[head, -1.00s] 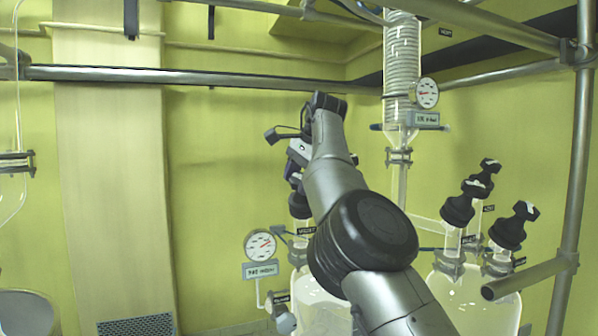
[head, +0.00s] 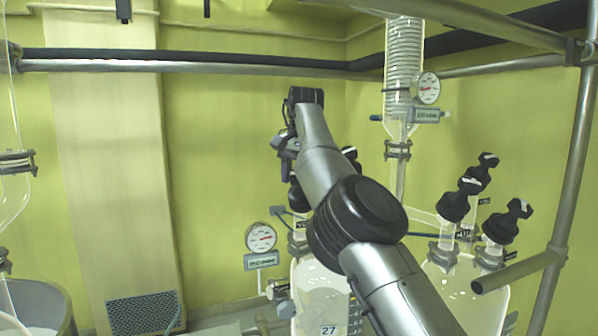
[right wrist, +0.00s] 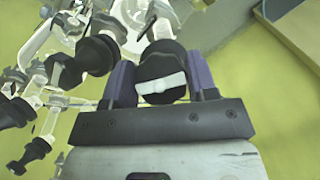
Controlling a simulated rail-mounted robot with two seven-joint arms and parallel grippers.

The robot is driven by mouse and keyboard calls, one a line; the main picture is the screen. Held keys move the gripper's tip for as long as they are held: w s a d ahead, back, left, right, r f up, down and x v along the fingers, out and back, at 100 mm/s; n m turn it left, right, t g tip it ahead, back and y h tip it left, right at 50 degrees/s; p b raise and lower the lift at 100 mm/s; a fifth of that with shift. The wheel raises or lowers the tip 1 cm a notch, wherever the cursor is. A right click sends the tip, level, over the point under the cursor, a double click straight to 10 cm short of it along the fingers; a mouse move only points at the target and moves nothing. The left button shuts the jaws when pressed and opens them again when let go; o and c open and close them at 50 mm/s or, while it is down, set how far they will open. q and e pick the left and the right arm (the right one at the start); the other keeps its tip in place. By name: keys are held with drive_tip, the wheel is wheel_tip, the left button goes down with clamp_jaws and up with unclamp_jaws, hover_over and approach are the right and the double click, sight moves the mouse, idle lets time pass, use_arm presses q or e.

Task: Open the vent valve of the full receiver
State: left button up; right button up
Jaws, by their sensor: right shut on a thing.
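A clear glass receiver (head: 318,290) with pale contents and a label reading 27 stands at the lower middle of the head view, partly behind my right arm. A black valve knob (head: 297,198) sits on its neck. My right gripper (head: 293,172) reaches down over this knob, largely hidden by my own arm. In the right wrist view the gripper (right wrist: 162,82) is shut on a black knob (right wrist: 160,66) with a white bar across its top, one finger on each side. How far the valve is turned cannot be told. My left gripper is not in view.
A glass vessel (head: 462,290) with several black-knobbed valves stands at the right. A pressure gauge (head: 261,237) is left of the receiver. A coiled condenser (head: 403,65) hangs behind. A metal pipe (head: 520,270) and rails frame the right side. A grey bin (head: 40,305) is at lower left.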

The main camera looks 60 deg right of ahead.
idle(0.5)
drive_tip(key=o, duration=0.9)
drive_tip(key=shift+r, duration=0.25)
drive_tip(key=shift+s+r+p, duration=0.2)
drive_tip(key=shift+r+p, duration=1.8)
drive_tip(key=shift+r, duration=0.2)
drive_tip(key=shift+s+r+p, duration=0.15)
drive_tip(key=shift+r+p, duration=1.9)
drive_tip(key=shift+r, duration=0.2)
drive_tip(key=shift+s+r+p, duration=0.2)
drive_tip(key=shift+r+p, duration=1.8)
drive_tip(key=shift+r, duration=0.2)
